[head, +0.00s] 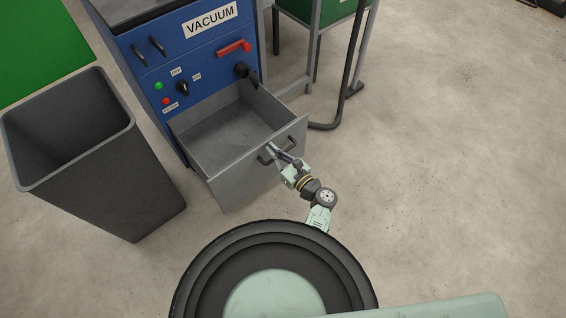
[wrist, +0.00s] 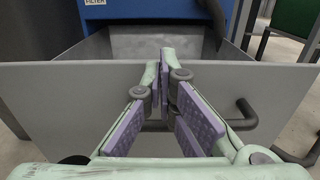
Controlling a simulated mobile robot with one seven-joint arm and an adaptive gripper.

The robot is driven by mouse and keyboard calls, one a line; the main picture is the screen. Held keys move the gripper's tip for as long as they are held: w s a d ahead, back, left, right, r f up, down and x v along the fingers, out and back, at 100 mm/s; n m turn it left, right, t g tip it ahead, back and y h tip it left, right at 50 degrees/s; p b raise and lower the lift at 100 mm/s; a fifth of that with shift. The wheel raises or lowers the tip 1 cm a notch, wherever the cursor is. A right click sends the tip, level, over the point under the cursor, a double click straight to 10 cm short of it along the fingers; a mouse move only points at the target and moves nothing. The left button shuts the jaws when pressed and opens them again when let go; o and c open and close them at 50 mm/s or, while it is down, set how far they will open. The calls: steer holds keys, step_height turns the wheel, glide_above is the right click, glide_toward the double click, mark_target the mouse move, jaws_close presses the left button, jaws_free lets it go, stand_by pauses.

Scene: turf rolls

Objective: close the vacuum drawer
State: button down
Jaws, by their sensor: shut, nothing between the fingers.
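The vacuum drawer (head: 250,166) is a grey open-topped metal box pulled out from the lower part of the blue vacuum cabinet (head: 195,50). It is empty inside. Its front panel also shows large in the wrist view (wrist: 60,95), with a dark bar handle (wrist: 245,112) on it. My gripper (head: 272,148) is in front of the drawer front, at the handle. In the wrist view my gripper (wrist: 165,55) is shut with nothing between its fingers. The fingers cover part of the handle. I cannot tell whether the fingertips touch the panel.
A dark grey bin (head: 110,160) stands to the left of the drawer. A metal stand with a green panel (head: 318,10) is to the right of the cabinet, with a dark bent tube (head: 345,90) beside it. The floor on the right is clear.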

steer(key=shift+w+a, duration=0.4)
steer(key=shift+w, duration=0.1)
steer(key=b+x, duration=1.2)
steer(key=x, duration=1.7)
steer(key=shift+w+a+b, duration=0.2)
steer(key=shift+w+b, duration=0.1)
steer(key=shift+w, duration=0.05)
steer(key=shift+r, duration=0.25)
